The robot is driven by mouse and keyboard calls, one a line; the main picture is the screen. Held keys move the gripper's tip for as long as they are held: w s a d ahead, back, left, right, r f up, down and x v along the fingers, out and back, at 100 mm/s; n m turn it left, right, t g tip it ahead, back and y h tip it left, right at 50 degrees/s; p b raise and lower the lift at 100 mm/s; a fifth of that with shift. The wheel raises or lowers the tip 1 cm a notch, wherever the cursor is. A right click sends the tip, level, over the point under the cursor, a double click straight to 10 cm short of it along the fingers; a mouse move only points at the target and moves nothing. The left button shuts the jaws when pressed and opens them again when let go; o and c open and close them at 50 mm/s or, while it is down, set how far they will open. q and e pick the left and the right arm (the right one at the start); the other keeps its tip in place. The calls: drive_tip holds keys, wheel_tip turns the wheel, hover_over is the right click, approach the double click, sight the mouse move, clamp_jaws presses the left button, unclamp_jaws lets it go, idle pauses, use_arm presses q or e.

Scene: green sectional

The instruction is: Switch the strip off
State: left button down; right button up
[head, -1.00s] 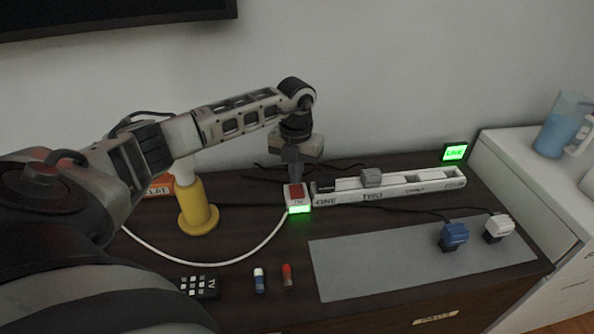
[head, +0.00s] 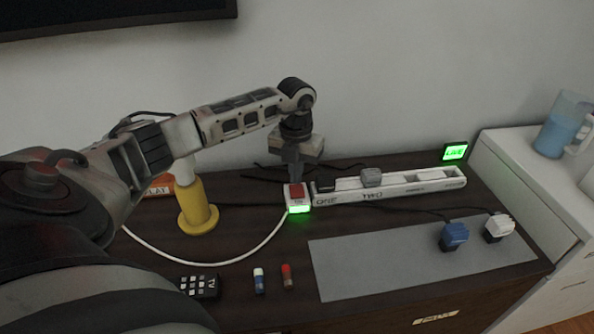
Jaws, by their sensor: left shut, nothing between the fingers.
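The white power strip (head: 405,188) lies along the back of the dark cabinet top. A black plug (head: 326,184) and a grey plug (head: 371,177) sit on it near the labels ONE and TWO. At its left end is a red switch (head: 296,191) with a lit green indicator (head: 299,209) below it. My left gripper (head: 295,181) is shut and empty, pointing down at the back of the red switch. I cannot tell whether its tips touch the switch. A small screen (head: 454,152) behind the strip glows green and reads LIVE. My right gripper is not in view.
A grey mat (head: 370,265) lies in front, with a blue plug (head: 453,236) and a white plug (head: 498,228) at its right. A yellow bottle-like object (head: 197,207), a remote (head: 200,286) and two small cylinders (head: 259,280) are to the left. A white cable curves to the switch.

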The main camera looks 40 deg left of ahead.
sight(296, 186)
use_arm(q)
drive_tip(key=shift+f+b, duration=0.65)
drive_tip(key=shift+f, duration=0.35)
idle(0.4)
drive_tip(key=shift+r+p, duration=2.9)
drive_tip(key=shift+r, duration=0.7)
drive_tip(key=shift+f, duration=0.1)
